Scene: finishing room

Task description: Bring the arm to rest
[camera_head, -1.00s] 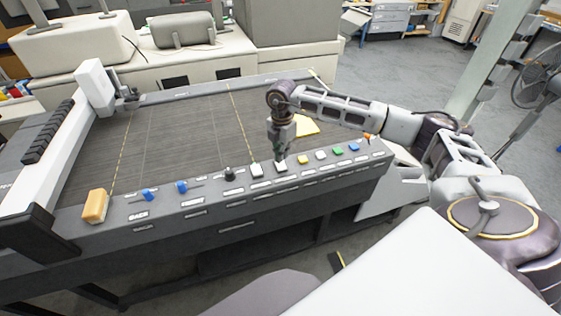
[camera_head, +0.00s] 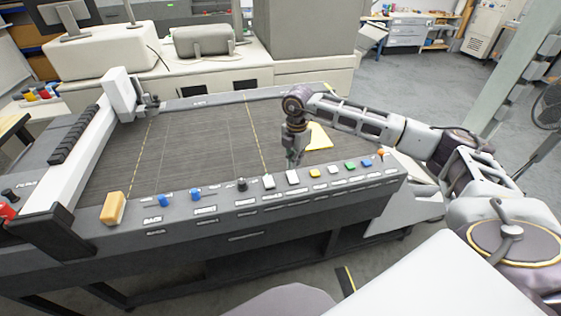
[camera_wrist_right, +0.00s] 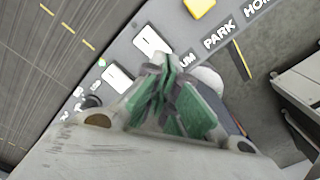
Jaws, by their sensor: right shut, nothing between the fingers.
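My right arm (camera_head: 350,117) reaches in from the right over the control strip of a flatbed cutting machine. My right gripper (camera_head: 292,162) points down, shut and empty, just above and behind a white button (camera_head: 292,177). In the right wrist view the closed green-padded fingers (camera_wrist_right: 165,75) are near two white buttons, one ahead (camera_wrist_right: 150,40) and one to the left (camera_wrist_right: 117,77). The fingers look clear of the buttons, though the exact height is hard to tell. My left gripper is not in view.
The control strip (camera_head: 246,226) carries blue knobs (camera_head: 166,195), a black knob (camera_head: 242,185), and yellow, green, blue and orange controls. A yellow sheet (camera_head: 319,136) lies on the dark bed (camera_head: 200,140) beside my forearm. A white gantry (camera_head: 75,165) stands at left. Floor is open behind right.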

